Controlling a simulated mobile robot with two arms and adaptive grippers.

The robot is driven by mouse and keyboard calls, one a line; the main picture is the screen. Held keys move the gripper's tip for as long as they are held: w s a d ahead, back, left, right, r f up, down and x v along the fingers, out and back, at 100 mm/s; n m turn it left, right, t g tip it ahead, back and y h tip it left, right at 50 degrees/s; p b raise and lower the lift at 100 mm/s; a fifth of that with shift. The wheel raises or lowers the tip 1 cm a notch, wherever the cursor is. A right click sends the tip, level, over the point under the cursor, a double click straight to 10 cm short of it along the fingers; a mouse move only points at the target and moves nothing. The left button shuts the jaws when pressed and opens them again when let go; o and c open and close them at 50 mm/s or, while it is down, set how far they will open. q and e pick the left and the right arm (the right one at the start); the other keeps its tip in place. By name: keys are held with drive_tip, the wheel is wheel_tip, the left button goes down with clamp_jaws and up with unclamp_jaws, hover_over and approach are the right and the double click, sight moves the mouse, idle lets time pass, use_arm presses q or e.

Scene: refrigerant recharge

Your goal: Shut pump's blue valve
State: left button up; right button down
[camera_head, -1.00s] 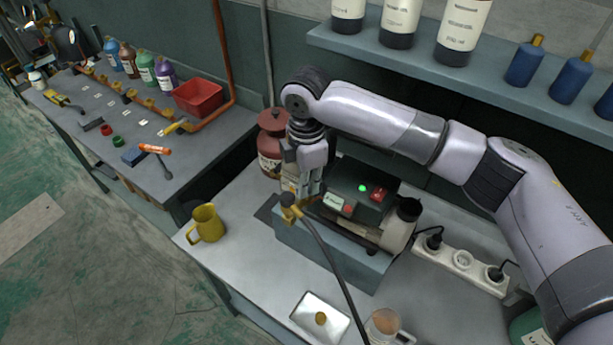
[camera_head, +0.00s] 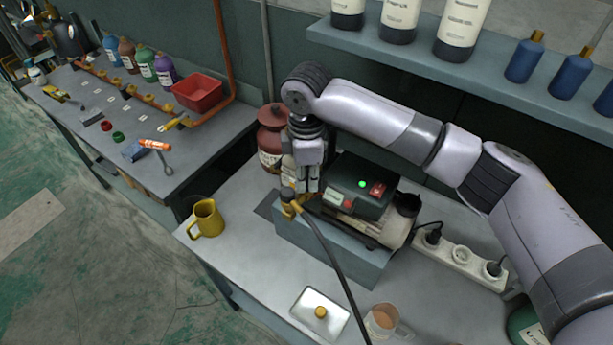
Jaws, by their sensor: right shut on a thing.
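The pump (camera_head: 357,190) is a dark-topped unit with a lit green button and a red switch, on a grey block on the workbench. A brass valve fitting (camera_head: 290,203) with a black hose sits at its left end. My right gripper (camera_head: 303,192) points down at this fitting, its fingers shut on the valve there. The valve's handle is mostly hidden by the fingers, and its blue colour and exact position cannot be made out. My left gripper is not in view.
A yellow mug (camera_head: 206,219) stands left of the pump, and a dark red bottle (camera_head: 271,140) behind it. A white tray (camera_head: 300,310) and a clear jug (camera_head: 381,322) are in front. A power strip (camera_head: 460,262) lies right. A shelf (camera_head: 440,72) with bottles hangs above.

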drive_tip(key=shift+m, duration=1.5)
drive_tip(key=shift+m, duration=1.5)
drive_tip(key=shift+m, duration=0.6)
drive_tip(key=c, duration=1.6)
unclamp_jaws()
